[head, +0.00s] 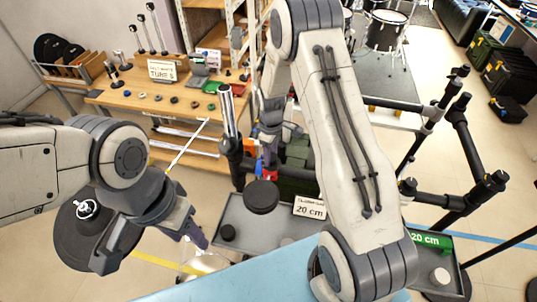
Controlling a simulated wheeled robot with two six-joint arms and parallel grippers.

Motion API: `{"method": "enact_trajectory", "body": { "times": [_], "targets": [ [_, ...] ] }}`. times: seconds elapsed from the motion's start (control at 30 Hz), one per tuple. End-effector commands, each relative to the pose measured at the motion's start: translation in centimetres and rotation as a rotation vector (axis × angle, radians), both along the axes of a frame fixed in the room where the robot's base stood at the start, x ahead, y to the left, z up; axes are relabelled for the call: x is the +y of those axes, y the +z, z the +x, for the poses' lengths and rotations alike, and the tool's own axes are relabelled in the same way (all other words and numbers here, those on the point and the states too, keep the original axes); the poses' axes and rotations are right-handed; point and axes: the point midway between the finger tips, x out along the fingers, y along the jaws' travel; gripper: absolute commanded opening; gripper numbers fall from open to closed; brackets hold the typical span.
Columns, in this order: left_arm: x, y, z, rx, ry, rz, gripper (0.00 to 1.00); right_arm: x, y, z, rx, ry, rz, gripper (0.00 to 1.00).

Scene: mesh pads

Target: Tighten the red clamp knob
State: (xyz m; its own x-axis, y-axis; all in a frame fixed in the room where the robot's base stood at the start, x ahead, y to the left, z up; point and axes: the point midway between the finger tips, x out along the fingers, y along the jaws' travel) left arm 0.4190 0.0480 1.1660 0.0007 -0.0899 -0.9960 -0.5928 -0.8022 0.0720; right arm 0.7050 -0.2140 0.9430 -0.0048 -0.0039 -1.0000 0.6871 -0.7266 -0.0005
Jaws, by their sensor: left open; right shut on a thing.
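The red clamp knob (259,168) shows as a small red patch beside the dark upright post of the rack (231,135), just above a round black pad (261,196). My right gripper (266,150) reaches down from above next to the post. It is shut at the knob, and its fingers and the clamp partly hide each other. My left gripper (188,228) is at the lower left, open and apart from the knob. A black disc with a silver centre (70,235) shows beside the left wrist.
A wooden bench (150,103) with small parts and a sign (162,71) stands behind. Black rack tubes (460,135) stand at the right. A light blue surface (230,280) is at the front.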

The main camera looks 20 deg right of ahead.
Motion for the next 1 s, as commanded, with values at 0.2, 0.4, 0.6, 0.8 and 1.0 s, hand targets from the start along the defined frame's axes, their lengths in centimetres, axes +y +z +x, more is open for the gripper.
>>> {"method": "enact_trajectory", "body": {
  "times": [0.2,0.4,0.6,0.8,1.0],
  "targets": [
    [0.0,0.0,0.0,0.000,0.000,0.000,0.50,-0.1,0.3,0.7,-0.023,0.000,-0.001,0.75],
    [0.0,0.0,0.0,0.000,0.000,0.000,0.50,-0.1,0.2,0.5,-0.016,-0.002,0.000,0.81],
    [0.0,-0.2,0.0,0.000,0.000,0.000,0.50,-0.1,0.5,0.4,-0.014,-0.002,0.000,0.81],
    [0.0,-1.1,0.0,0.000,0.000,0.000,0.50,-0.1,3.3,0.5,-0.020,-0.003,-0.001,0.81],
    [0.0,-2.0,0.0,0.000,-0.001,0.000,0.50,0.0,7.4,0.6,-0.020,-0.001,-0.001,0.81]
  ]
}}
